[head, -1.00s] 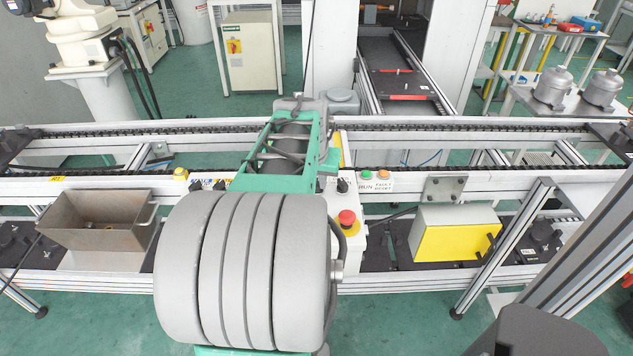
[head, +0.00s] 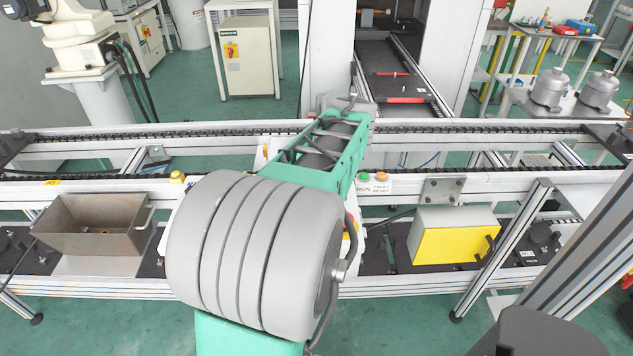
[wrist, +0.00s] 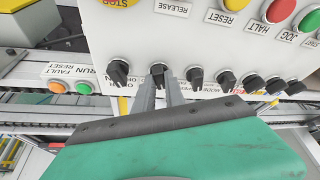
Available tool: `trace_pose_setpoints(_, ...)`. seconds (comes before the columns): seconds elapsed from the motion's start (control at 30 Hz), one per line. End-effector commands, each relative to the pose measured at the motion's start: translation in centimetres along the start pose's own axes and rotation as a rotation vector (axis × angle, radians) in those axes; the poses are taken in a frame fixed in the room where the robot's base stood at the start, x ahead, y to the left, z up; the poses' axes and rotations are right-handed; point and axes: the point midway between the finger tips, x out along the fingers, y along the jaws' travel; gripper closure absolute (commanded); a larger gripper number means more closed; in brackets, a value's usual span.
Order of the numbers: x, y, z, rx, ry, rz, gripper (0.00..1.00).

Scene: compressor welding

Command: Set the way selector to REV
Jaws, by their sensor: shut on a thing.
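In the wrist view a row of black selector knobs runs along the pale control panel (wrist: 140,38). My gripper (wrist: 160,84) has its two grey fingers on either side of the second knob from the left (wrist: 158,70) and is shut on it. Its pointer direction is hard to make out between the fingers. The labels appear upside down and are partly hidden, so I cannot read which knob is the way selector or a REV mark. In the head view my arm hides the gripper and most of the panel.
A green button (wrist: 84,90) and an orange button (wrist: 56,88) are left of the knobs. Red (wrist: 279,10) and yellow (wrist: 234,4) buttons sit close above the row. In the head view a metal bin (head: 95,225) and a yellow-fronted box (head: 452,240) flank my arm.

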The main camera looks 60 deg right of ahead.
Motion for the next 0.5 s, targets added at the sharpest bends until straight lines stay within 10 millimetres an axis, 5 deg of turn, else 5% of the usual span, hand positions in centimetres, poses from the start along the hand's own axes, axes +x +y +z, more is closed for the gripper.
trace_pose_setpoints(0.4, -0.02, -0.01, -0.02, -0.011, 0.0, -0.004, 1.0)
trace_pose_setpoints(0.43, -0.02, -0.01, -0.02, -0.011, 0.0, -0.004, 0.85)
trace_pose_setpoints(0.5, -0.02, -0.01, -0.02, -0.011, 0.0, -0.004, 0.79)
